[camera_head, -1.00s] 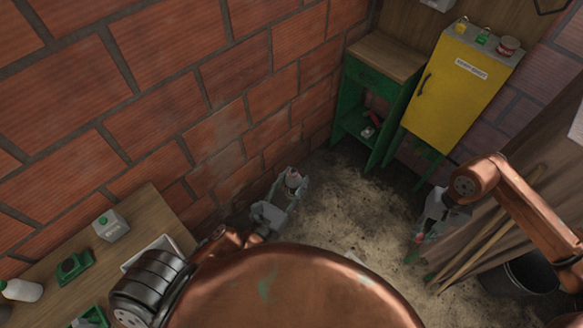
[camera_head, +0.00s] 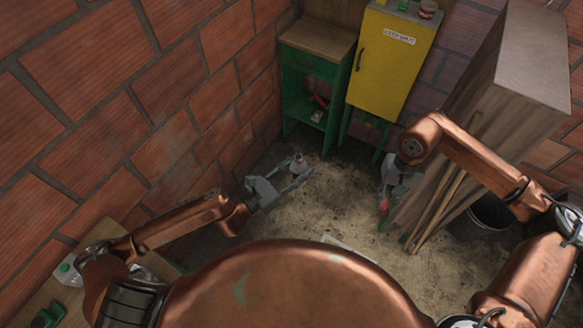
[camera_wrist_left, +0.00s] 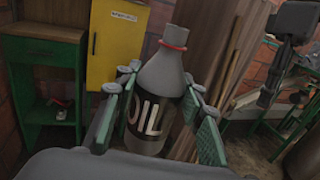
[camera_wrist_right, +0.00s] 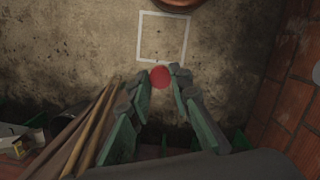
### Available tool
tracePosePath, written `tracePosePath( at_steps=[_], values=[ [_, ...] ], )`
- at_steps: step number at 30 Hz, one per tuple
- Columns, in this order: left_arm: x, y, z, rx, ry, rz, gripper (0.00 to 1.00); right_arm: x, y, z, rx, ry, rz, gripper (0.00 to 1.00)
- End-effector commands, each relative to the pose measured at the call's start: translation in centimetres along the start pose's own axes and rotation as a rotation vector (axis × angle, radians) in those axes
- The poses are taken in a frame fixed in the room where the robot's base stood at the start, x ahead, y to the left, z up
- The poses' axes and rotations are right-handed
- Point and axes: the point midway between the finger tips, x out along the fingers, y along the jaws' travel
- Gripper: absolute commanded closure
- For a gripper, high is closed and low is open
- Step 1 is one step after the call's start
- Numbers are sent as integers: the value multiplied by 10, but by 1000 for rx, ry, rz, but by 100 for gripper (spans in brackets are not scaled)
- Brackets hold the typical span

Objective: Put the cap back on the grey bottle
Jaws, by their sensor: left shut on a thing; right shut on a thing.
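The grey bottle (camera_wrist_left: 160,76) has a black label reading OIL, a red ring at its neck and no cap on its top. My left gripper (camera_wrist_left: 158,95) is shut on its body and holds it upright in the air. In the head view the bottle (camera_head: 298,164) shows small between the fingers of my left gripper (camera_head: 288,178). The red cap (camera_wrist_right: 160,77) is round and sits between the fingertips of my right gripper (camera_wrist_right: 160,82), which is shut on it. In the head view my right gripper (camera_head: 388,195) is well to the right of the bottle, apart from it.
A green workbench (camera_head: 312,80) and a yellow cabinet (camera_head: 390,65) stand at the back. Wooden poles (camera_head: 440,200) lean by a wooden panel (camera_head: 520,70) at the right, near a dark bucket (camera_head: 490,212). A white square outline (camera_wrist_right: 163,37) marks the floor. Space between the grippers looks clear.

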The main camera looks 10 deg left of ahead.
Motion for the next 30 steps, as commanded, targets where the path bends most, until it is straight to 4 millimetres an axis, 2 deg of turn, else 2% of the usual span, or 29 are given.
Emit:
tracePosePath(
  at_steps=[12,17,23,30],
  values=[
    [2,-1,0,1,1,-8,100,0,-1,0,2,1,-1,88],
    [2,-1,0,1,0,-8,100,-9,-14,-8,60,9,-14,88],
    [2,-1,0,1,0,-8,100,-43,-65,-31,280,25,-58,88],
    [2,-1,0,1,0,-8,100,-92,-139,-49,604,27,-112,88]
  ],
)
